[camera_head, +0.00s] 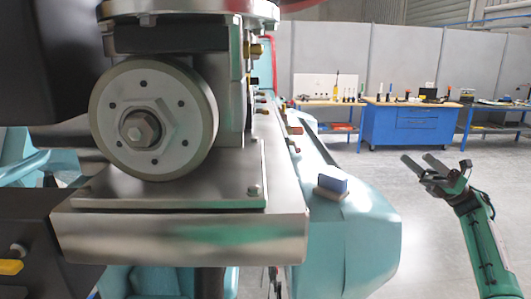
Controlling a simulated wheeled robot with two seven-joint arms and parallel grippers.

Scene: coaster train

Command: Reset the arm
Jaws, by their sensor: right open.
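My right gripper (416,158) is raised in the right part of the view, at the end of my green arm coming up from the lower right. Its two dark fingers point up and to the left and stand apart, with nothing visible between them. It is in open space over the grey floor, clear of the coaster train (345,245). My left gripper is not visible.
The train's large pale wheel (176,142) and metal bracket (195,235) fill the left, very close. A blue workbench (405,127) with tools stands far back. Grey floor is free around my right arm.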

